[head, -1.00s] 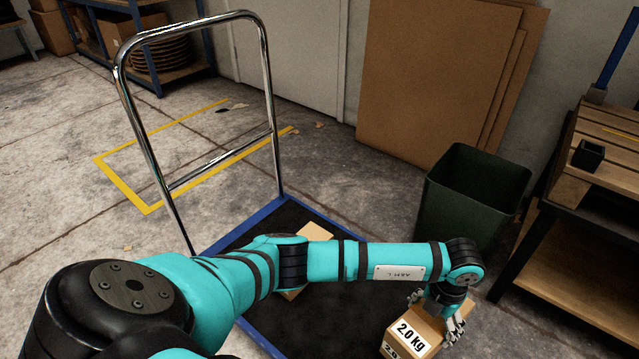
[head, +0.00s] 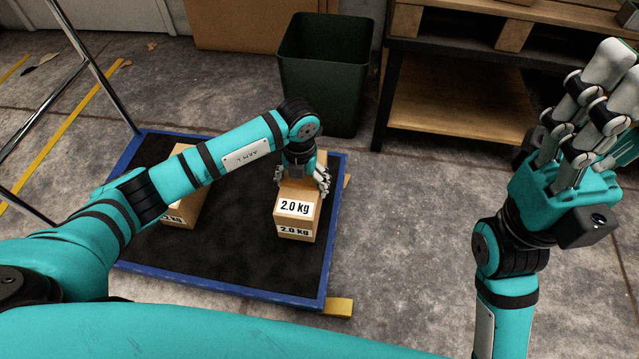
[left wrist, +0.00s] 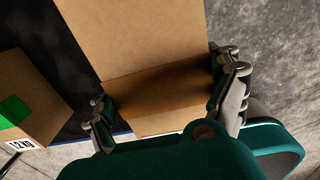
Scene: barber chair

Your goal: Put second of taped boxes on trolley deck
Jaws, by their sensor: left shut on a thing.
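My left gripper (head: 302,184) is shut on a brown cardboard box (head: 297,208) marked 2.0 kg. The box is upright over the right part of the black trolley deck (head: 235,245); I cannot tell whether it touches the deck. In the left wrist view the fingers (left wrist: 165,105) flank this box (left wrist: 145,40) on two sides. Another box (head: 184,212) with a similar label stands on the left part of the deck, partly hidden by my left arm. It also shows in the left wrist view (left wrist: 42,85), with a green patch. My right gripper (head: 597,110) is raised, open and empty, at the right.
A dark green bin (head: 325,75) stands behind the deck. A workbench with a wooden shelf (head: 455,105) is at the back right. The trolley's chrome handle (head: 95,75) rises at the left. The floor right of the deck is clear. Bare deck lies between the boxes.

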